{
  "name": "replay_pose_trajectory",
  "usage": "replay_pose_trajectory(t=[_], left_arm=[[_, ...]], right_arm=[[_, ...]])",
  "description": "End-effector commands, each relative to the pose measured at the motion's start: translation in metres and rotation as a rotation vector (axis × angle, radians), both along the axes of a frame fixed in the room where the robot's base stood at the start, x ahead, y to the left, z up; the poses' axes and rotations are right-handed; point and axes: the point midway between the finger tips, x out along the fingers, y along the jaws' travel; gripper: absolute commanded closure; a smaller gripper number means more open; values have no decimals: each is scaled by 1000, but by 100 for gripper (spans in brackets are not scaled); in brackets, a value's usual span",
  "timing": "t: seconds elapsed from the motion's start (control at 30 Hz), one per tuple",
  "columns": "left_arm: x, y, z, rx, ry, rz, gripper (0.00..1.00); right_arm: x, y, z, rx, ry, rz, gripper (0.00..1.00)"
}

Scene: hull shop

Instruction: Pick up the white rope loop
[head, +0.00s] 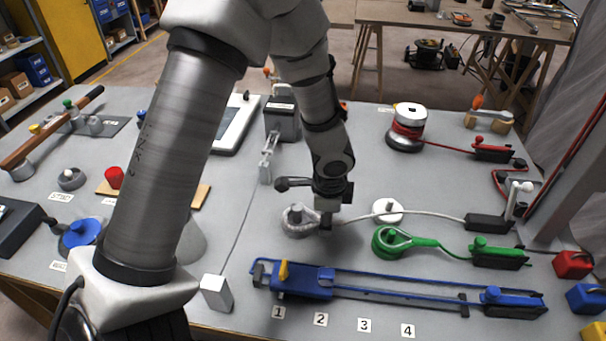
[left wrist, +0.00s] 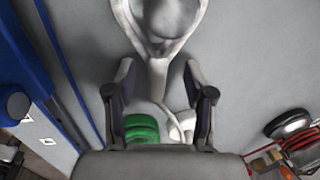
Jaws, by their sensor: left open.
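The white rope loop (head: 291,226) lies around a grey post (head: 297,211) on the table. In the left wrist view the loop (left wrist: 196,22) encircles the rounded post (left wrist: 170,17), and its neck (left wrist: 157,78) points toward me. My left gripper (head: 330,226) is down close to the table at the loop's right side. In the left wrist view its open fingers (left wrist: 160,88) stand on either side of the neck, with gaps on both sides. The white rope (head: 430,214) runs right past a white disc (head: 388,205) to a black clutch (head: 487,223). My right gripper is out of view.
A green loop (head: 388,251) with its rope lies just in front. A blue track (head: 390,294) with a yellow lever (head: 284,270) runs along the front. A red rope spool (head: 406,131) stands behind. A white block (head: 217,293) stands at front left.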

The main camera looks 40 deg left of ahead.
Motion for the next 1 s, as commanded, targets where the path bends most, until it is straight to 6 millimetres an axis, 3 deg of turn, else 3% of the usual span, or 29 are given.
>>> replay_pose_trajectory(t=[0.17,0.3,0.73,1.0], left_arm=[[0,0,2,0,-1,0,50],[0,0,2,0,-1,0,100],[1,0,8,0,-2,-2,100],[2,0,70,1,-7,1,100]], right_arm=[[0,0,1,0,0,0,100],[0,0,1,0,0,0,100],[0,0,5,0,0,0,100],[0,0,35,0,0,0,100]])
